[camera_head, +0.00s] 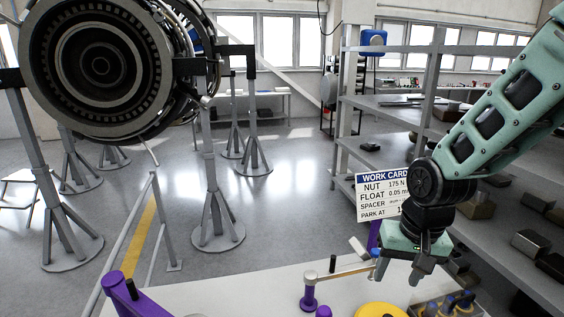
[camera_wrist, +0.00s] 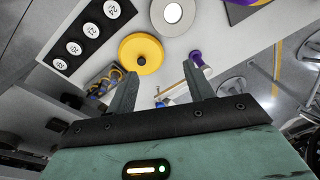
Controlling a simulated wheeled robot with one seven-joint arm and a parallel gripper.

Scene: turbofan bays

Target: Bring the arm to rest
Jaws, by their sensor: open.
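My arm, green with black joints, reaches in from the right in the head view. My gripper (camera_head: 397,267) points down above the white bench (camera_head: 230,294) near its back right part. In the wrist view my gripper (camera_wrist: 160,92) shows two grey fingers spread apart with nothing between them. A work card (camera_head: 382,196) stands behind the arm; it reads nut, float, spacer and "park at", and its right part is hidden by my arm.
A yellow disc (camera_head: 381,311) and a tray of blue-topped items (camera_head: 450,304) lie near my gripper. A brass-coloured bar on a purple-based post (camera_head: 310,290) stands left of it. Shelving (camera_head: 480,140) is behind right; a turbofan (camera_head: 100,65) hangs on stands at left.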

